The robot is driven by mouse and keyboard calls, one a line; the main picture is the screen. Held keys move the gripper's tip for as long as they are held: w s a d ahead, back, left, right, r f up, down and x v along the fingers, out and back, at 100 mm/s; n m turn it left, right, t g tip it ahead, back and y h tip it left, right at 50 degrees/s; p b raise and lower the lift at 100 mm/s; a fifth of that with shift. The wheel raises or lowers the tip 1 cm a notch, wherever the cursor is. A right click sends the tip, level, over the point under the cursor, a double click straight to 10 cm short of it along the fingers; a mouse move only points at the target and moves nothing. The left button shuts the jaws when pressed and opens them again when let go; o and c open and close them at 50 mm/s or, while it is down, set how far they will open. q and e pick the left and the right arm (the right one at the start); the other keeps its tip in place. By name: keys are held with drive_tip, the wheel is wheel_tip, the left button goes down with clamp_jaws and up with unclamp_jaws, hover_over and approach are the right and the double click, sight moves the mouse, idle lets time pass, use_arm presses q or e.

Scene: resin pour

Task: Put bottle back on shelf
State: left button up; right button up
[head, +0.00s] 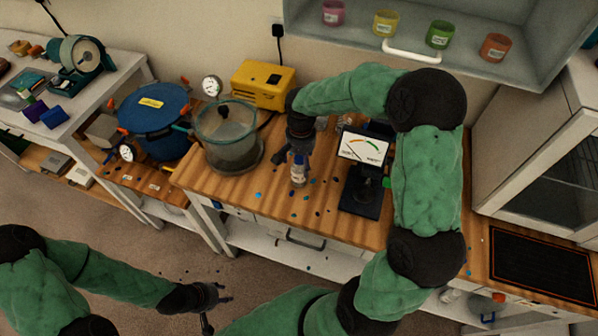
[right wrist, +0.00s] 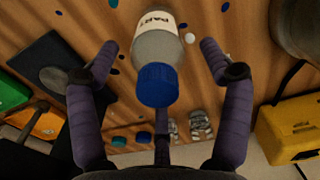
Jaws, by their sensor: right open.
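A grey bottle (head: 298,174) with a white label stands on the wooden bench in the head view. In the right wrist view the bottle (right wrist: 156,48) shows a blue cap and the letters "PART". My right gripper (head: 297,152) is over the bottle, its fingers open on either side of the cap, which appears untouched. My left gripper (head: 216,304) is low at the front over the floor, away from the bench; its fingers look apart and empty. A wall shelf (head: 542,75) at the top right holds several coloured jars. A white lower shelf (head: 262,238) runs under the bench.
A clear chamber (head: 226,140), a yellow pump (head: 263,84) and a blue pot (head: 155,118) stand left of the bottle. Small blue and dark spots dot the bench.

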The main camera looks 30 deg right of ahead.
sight(299, 171)
drive_tip(key=f, duration=0.3)
drive_tip(key=f+b, duration=0.1)
drive_tip(key=f, duration=0.1)
drive_tip(key=shift+s+a, duration=0.25)
drive_tip(key=shift+a, duration=0.1)
drive_tip(key=shift+r, duration=0.1)
drive_tip(key=c, duration=1.5)
drive_tip(key=shift+r, duration=0.4)
drive_tip(key=r, duration=0.2)
drive_tip(key=r+p, duration=0.1)
drive_tip(key=shift+s+r, duration=0.2)
drive_tip(key=shift+s, duration=0.1)
drive_tip(key=s+a+r, duration=0.1)
drive_tip(key=s+r, duration=0.2)
drive_tip(key=s, duration=0.1)
drive_tip(key=s+a+r+p, duration=0.1)
drive_tip(key=s+r, duration=0.2)
drive_tip(key=s, duration=0.1)
drive_tip(key=s+a+r, duration=0.1)
drive_tip(key=s+r, duration=0.1)
drive_tip(key=s, duration=0.3)
drive_tip(key=shift+a+r+p, duration=0.15)
drive_tip(key=shift+r+p, duration=0.25)
